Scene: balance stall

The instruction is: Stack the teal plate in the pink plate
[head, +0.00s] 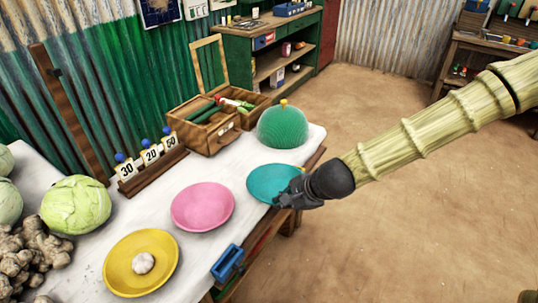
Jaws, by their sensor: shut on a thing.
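The teal plate (268,183) is at the right edge of the white table, and my gripper (288,194) is shut on its right rim. The plate looks about level; I cannot tell whether it touches the table or hangs just above it. The pink plate (202,206) lies on the table to the left of the teal plate, empty, with a small gap between them. My gripper's fingertips are partly hidden at the rim.
A yellow plate (120,275) with a garlic bulb (143,263) lies nearer. A green mesh dome (282,127) stands behind the teal plate. A wooden box (205,135), number cards (150,153) and a cabbage (76,206) stand left. A blue holder (227,263) is at the table's front edge.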

